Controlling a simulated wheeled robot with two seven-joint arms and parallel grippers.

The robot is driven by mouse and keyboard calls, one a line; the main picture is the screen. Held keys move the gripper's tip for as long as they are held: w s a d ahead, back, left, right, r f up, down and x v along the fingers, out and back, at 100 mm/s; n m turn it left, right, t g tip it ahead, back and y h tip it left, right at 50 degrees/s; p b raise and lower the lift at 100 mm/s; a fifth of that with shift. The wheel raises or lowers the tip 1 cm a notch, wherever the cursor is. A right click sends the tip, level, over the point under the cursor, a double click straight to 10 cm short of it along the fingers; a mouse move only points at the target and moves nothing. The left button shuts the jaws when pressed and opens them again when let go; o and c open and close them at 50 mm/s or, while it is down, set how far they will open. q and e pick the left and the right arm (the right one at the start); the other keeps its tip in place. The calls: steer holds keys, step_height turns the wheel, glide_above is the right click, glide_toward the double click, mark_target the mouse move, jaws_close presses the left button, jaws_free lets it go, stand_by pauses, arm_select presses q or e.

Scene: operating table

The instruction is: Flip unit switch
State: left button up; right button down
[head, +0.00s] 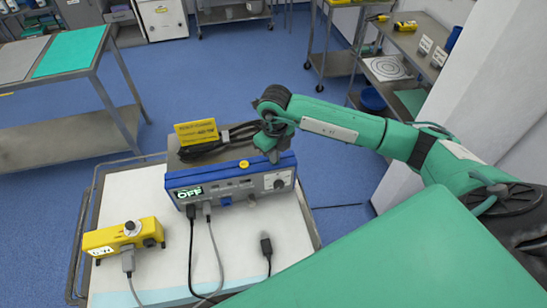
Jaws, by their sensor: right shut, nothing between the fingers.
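The unit (185,180) is a blue and grey box on a white-topped cart, and its front display (190,192) reads OFF. A row of small controls runs along its front, with a round dial (278,184) at the right end. A yellow button (244,164) sits on its top front edge. I cannot tell which control is the switch. My right gripper (273,157) points down at the unit's top right front edge, shut and empty. I cannot tell if it touches the unit. My left gripper is out of view.
A yellow box (112,236) with a knob sits at the cart's left. Cables hang from the unit's front, and a loose plug (267,248) lies on the cart top (290,235). Black cables and a yellow sign (196,132) are on the unit. A green surface (400,255) fills the lower right.

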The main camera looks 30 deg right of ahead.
steer(key=shift+f, duration=0.25)
steer(key=shift+r, duration=0.1)
steer(key=shift+w+r+p, duration=0.1)
steer(key=shift+r+p, duration=0.2)
steer(key=shift+r, duration=0.5)
steer(key=shift+r+p, duration=1.2)
steer(key=shift+r, duration=1.45)
